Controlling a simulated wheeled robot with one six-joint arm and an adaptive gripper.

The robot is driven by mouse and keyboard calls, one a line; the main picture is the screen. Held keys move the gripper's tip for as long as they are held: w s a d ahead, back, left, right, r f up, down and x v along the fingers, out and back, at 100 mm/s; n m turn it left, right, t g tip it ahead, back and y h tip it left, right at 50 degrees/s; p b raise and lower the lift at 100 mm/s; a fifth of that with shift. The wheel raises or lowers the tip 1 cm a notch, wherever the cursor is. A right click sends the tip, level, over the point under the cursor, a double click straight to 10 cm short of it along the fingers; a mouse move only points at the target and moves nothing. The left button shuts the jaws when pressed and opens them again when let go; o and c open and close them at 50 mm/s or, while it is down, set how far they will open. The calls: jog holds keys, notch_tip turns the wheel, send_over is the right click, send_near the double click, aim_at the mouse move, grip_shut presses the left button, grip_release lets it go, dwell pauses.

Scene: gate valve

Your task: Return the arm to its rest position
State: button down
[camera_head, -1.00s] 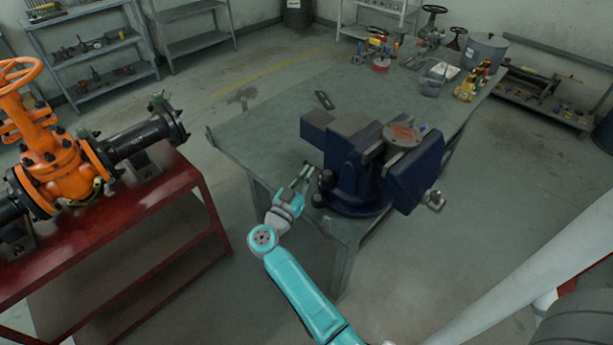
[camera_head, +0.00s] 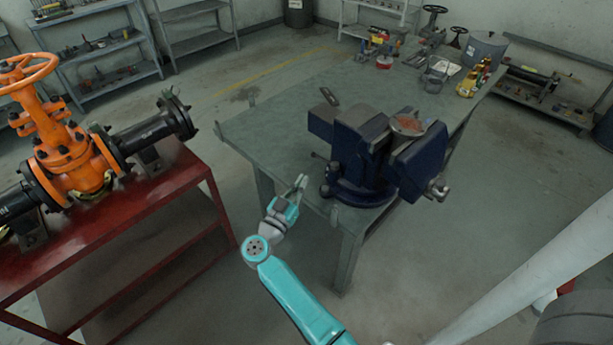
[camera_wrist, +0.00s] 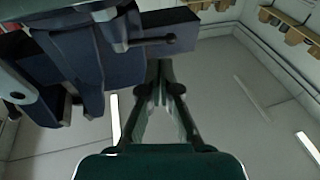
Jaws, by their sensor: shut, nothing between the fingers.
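My gripper (camera_head: 301,183) is at the end of my teal arm, near the front left edge of the workbench and to the left of the blue vise. It is shut and empty. In the wrist view the fingers (camera_wrist: 161,88) come together, with the vise (camera_wrist: 75,55) filling the upper left. A dish-like piece (camera_head: 408,124) with a reddish-brown top sits on the vise. The orange gate valve (camera_head: 75,160) with its orange handwheel (camera_head: 25,70) stands at the left, well apart from my gripper.
The green workbench (camera_head: 262,128) carries the blue vise (camera_head: 362,150) close to my gripper. A red stand (camera_head: 180,190) holds the valve and dark pipe (camera_head: 155,133) at the left. Open floor (camera_head: 265,290) lies between stand and bench. Shelves (camera_head: 105,50) line the back wall.

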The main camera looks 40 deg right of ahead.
jog(key=v, duration=0.7)
jog(key=shift+w, duration=0.35)
jog(key=shift+a, duration=0.1)
jog(key=s+a+r+n+t+y, duration=0.1)
jog(key=s+a+n+t+y, duration=0.2)
jog(key=s, duration=1)
jog(key=s+a+r+n+t+y, duration=0.1)
jog(key=s+a+n+t+y, duration=0.2)
jog(key=s+a+n+y, duration=0.4)
jog(key=s+a+r+n+t+y, duration=0.1)
jog(key=s+a+n+t+y, duration=0.2)
jog(key=s, duration=1.6)
jog(key=a+n+y, duration=0.1)
jog(key=a+y, duration=0.2)
jog(key=y, duration=0.3)
jog(key=shift+s+a+n, duration=0.2)
jog(key=shift+s+n, duration=0.05)
jog(key=shift+n, duration=0.15)
